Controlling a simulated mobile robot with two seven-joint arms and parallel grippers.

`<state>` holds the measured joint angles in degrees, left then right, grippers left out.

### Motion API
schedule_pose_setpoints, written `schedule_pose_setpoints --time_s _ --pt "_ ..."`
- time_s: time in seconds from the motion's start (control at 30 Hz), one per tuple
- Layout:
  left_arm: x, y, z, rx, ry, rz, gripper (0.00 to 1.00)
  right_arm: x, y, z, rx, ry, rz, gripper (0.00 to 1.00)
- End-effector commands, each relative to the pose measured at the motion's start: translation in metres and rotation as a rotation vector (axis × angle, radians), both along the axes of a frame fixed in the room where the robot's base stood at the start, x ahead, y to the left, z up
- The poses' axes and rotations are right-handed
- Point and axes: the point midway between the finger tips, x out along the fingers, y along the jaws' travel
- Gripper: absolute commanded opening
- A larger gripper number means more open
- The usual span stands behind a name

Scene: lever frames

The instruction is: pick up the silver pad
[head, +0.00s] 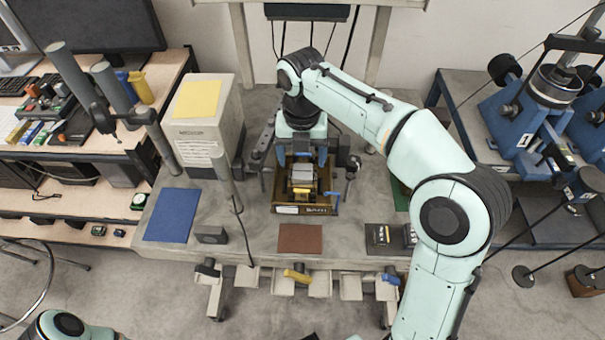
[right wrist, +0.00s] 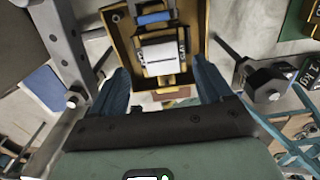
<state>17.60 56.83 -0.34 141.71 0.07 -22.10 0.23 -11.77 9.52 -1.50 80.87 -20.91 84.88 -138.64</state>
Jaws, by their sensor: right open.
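The silver pad (head: 302,174) looks like a small grey-white block in a yellow-brown tray (head: 286,209) at the middle of the workbench. In the right wrist view the pad (right wrist: 160,57) sits inside the tray (right wrist: 120,35), between dark clips with yellow parts. My right gripper (head: 302,157) points down over the tray, its blue fingers apart. In the right wrist view the gripper (right wrist: 163,82) has one finger on each side of the pad's line, with nothing between them. I cannot tell the exact height gap. My left gripper is out of view.
Dark metal posts and brackets (head: 262,145) stand close on both sides of the tray. A blue mat (head: 172,214) and a brown mat (head: 300,239) lie on the bench (head: 260,225). A white box (head: 205,125) stands at the left. Blue machinery (head: 520,125) is at the right.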

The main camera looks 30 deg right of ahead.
Motion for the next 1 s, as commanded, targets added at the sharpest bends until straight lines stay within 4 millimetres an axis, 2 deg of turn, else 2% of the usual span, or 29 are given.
schedule_pose_setpoints --time_s 0.03,0.2,0.5,0.53,0.7,0.77,1.0 --pt "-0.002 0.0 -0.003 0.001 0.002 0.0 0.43 0.001 -0.002 -0.01 0.0 0.004 0.0 0.79" --pt "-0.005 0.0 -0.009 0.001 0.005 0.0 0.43 0.003 -0.004 -0.033 -0.001 0.003 0.0 0.79" --pt "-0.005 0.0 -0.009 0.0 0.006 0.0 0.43 0.004 -0.004 -0.038 0.001 0.001 0.0 0.79" --pt "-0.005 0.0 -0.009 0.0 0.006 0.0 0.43 0.004 -0.004 -0.038 0.001 0.001 0.0 0.75" --pt "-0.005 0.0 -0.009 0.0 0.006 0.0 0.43 0.004 -0.004 -0.037 0.0 0.0 0.0 0.2" --pt "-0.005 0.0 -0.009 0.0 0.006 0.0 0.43 0.004 -0.004 -0.037 0.0 0.0 0.0 0.01" --pt "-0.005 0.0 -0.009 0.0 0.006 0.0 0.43 0.004 -0.004 -0.036 0.0 -0.001 0.0 0.02"
